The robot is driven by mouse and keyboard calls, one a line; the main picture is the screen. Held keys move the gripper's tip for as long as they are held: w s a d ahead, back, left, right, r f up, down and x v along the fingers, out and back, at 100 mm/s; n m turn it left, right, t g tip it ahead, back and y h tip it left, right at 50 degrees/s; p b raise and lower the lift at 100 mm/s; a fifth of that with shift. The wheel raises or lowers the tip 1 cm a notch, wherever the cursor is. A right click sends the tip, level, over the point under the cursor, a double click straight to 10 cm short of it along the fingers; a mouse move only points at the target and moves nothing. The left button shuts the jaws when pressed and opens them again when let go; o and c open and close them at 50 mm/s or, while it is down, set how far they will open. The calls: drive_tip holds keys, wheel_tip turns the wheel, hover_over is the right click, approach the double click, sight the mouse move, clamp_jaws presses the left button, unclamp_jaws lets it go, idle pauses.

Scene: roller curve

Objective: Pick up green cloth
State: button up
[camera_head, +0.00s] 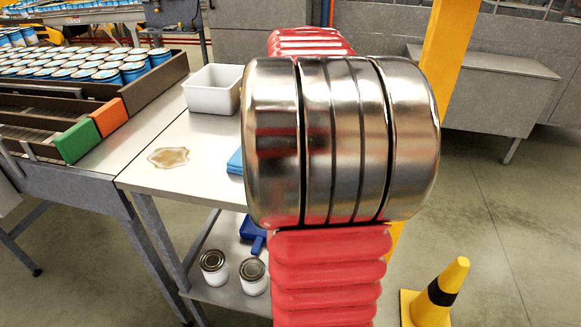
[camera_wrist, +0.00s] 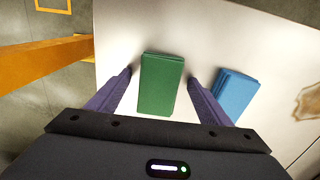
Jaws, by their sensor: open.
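The green cloth (camera_wrist: 161,84) is a folded rectangle lying on the white tabletop (camera_wrist: 215,32) in the wrist view. My gripper (camera_wrist: 160,75) is open, with one finger on each side of the cloth and a gap showing on both sides. I cannot tell how high the fingertips are above the table. In the head view my arm's metal joint and red sleeve hide the green cloth and the gripper.
A folded blue cloth (camera_wrist: 236,94) lies just right of the right finger. A brown spill (camera_head: 169,157) and a white bin (camera_head: 212,89) are on the table (camera_head: 150,180). A yellow post (camera_head: 447,45) stands beyond the arm. A cone (camera_head: 440,290) stands on the floor.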

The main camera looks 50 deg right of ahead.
idle(0.4)
drive_tip(key=c, duration=1.1)
drive_tip(key=shift+r, duration=0.15)
drive_tip(key=shift+c, duration=0.2)
wheel_tip(320, 180, up, 10)
drive_tip(key=o, duration=0.5)
drive_tip(key=c, duration=0.4)
drive_tip(key=shift+f, duration=0.2)
